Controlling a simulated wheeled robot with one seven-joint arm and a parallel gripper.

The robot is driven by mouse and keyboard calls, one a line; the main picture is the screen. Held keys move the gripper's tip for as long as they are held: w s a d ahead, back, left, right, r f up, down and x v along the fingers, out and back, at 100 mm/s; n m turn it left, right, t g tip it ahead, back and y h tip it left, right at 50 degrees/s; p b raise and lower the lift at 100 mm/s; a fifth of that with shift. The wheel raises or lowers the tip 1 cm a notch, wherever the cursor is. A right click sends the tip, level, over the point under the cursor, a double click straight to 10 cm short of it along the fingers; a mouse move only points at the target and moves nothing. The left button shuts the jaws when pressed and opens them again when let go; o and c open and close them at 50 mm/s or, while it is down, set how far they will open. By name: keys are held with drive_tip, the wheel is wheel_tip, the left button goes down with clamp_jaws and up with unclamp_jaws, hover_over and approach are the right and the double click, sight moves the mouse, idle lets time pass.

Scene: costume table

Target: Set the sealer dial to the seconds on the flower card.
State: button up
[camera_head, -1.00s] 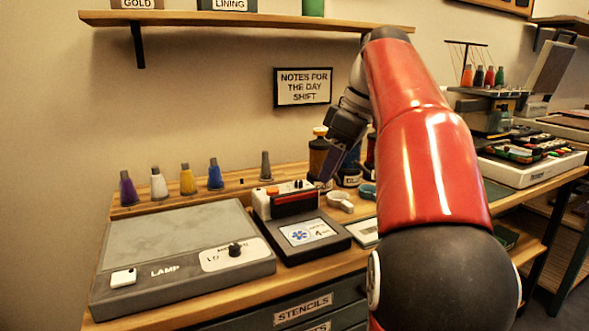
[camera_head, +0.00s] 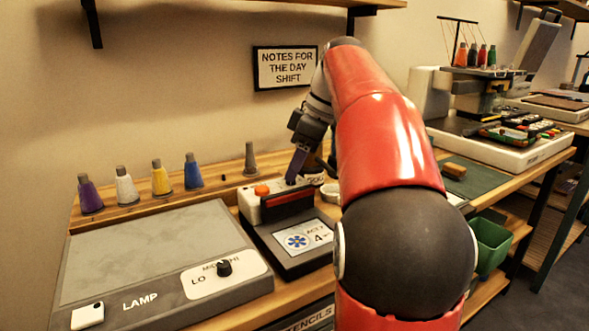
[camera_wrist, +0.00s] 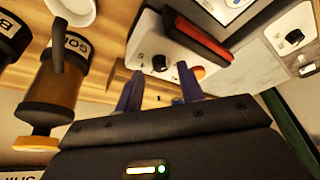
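The sealer (camera_head: 250,207) is a white and black unit with a red bar and an orange button, right of the lamp box. Its small dark dial (camera_wrist: 160,63) shows in the wrist view; in the head view my gripper hides it. The flower card (camera_head: 308,237) lies on the sealer's dark front plate. It shows a blue flower and a "4"; its smaller print is not legible. My gripper (camera_wrist: 160,72) points at the sealer's top, its two purple fingers apart on either side of the dial in the picture. Whether they touch it I cannot tell.
The lamp box (camera_head: 140,255) with its own LO knob (camera_head: 224,268) stands left of the sealer. Thread cones (camera_head: 125,187) line the back ledge. A labelled jar (camera_wrist: 50,85) and a white cup (camera_wrist: 72,8) are near my gripper. A green bin (camera_head: 490,245) is at right.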

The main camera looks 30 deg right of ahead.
drive_tip(key=shift+w+a+f, duration=0.15)
drive_tip(key=shift+a+f, duration=0.05)
drive_tip(key=shift+f, duration=0.45)
clamp_jaws()
